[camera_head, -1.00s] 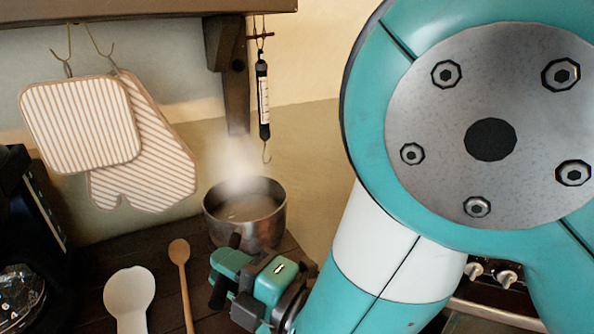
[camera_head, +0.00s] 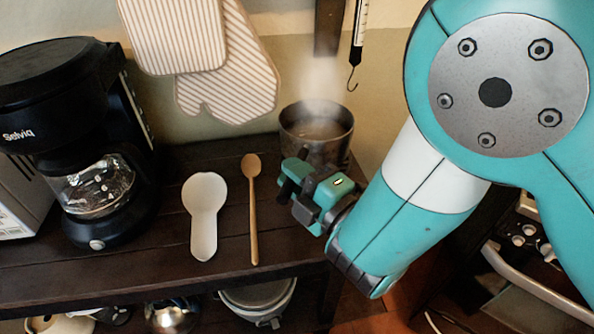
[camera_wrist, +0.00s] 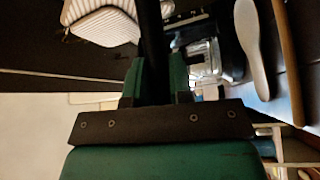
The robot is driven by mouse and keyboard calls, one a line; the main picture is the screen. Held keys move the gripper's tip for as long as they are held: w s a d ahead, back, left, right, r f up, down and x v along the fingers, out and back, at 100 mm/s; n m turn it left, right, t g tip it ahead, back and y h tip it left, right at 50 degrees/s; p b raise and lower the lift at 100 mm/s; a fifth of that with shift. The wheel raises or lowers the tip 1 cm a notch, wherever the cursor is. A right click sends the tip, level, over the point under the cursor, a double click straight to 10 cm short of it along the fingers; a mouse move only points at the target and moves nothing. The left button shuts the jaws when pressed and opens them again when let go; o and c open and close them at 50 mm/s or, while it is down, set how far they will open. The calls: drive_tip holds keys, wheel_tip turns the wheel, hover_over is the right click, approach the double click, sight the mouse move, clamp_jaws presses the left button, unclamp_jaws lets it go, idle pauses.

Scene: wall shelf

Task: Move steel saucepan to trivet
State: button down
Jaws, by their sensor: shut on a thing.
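The steel saucepan (camera_head: 334,145) stands upright at the back right of the dark wooden counter in the head view, with light brown liquid in it and steam rising. My gripper (camera_head: 293,180) is at its near side, low in front of the pan. In the wrist view my gripper (camera_wrist: 156,85) has its green fingers closed on a dark bar, which looks like the saucepan's handle (camera_wrist: 151,35). The pan's base is partly hidden by my gripper, so I cannot tell whether it touches the counter. I cannot make out a trivet in either view.
A white spoon rest (camera_head: 204,205) and a wooden spoon (camera_head: 253,210) lie left of my gripper. A black coffee maker (camera_head: 75,130) stands further left. Striped oven mitts (camera_head: 225,75) and a hook scale (camera_head: 357,45) hang behind. A stove (camera_head: 525,240) is at the right.

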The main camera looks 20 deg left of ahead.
drive_tip(key=f+b, duration=0.2)
drive_tip(key=f, duration=0.1)
drive_tip(key=shift+w+a+f, duration=0.1)
drive_tip(key=shift+w+f, duration=0.1)
drive_tip(key=shift+f, duration=0.05)
drive_tip(key=c, duration=1)
unclamp_jaws()
drive_tip(key=shift+f, duration=0.15)
